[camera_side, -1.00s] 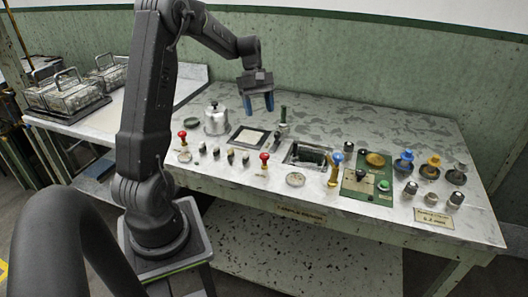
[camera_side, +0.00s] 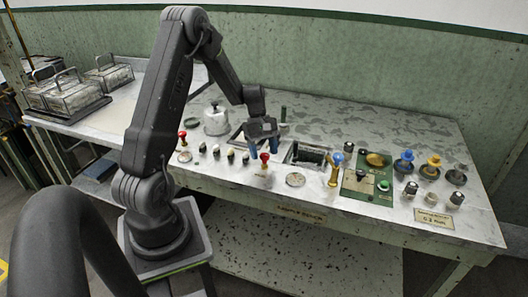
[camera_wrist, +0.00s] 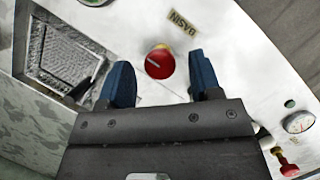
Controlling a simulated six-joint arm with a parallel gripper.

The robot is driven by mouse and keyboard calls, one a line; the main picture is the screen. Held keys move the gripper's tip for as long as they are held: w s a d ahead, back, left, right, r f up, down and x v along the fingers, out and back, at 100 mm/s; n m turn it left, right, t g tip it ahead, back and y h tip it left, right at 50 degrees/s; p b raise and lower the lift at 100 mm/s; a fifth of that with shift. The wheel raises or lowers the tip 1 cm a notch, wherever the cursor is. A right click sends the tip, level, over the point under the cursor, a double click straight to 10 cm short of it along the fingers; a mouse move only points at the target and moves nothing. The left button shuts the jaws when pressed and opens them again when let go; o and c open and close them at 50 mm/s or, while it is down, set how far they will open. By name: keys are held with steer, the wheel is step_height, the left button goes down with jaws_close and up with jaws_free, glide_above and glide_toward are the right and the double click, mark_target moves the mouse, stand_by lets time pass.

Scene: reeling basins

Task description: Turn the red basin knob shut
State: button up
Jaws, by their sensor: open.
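The red knob (camera_wrist: 160,63) is round, with a pale line across its top and a yellowish edge below. A label plate that appears to read "BASIN" upside down (camera_wrist: 184,21) is beside it. In the side view the knob (camera_side: 264,157) is near the front of the bench, just below my gripper (camera_side: 264,150). In the wrist view my gripper (camera_wrist: 161,79) is open, with its blue fingers spread at either side of the knob and no visible contact. The exact height above the knob is hard to tell.
A sunken grated basin (camera_wrist: 65,57) lies beside the knob. A round gauge (camera_wrist: 298,122) and another red handle (camera_wrist: 288,169) show at the right of the wrist view. Small black-topped knobs (camera_side: 230,156) and a brass lever with a blue ball (camera_side: 334,172) stand nearby.

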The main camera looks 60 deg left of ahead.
steer(key=shift+d+f, duration=0.1)
steer(key=shift+f, duration=0.15)
steer(key=shift+c, duration=0.5)
steer(key=c, duration=0.8)
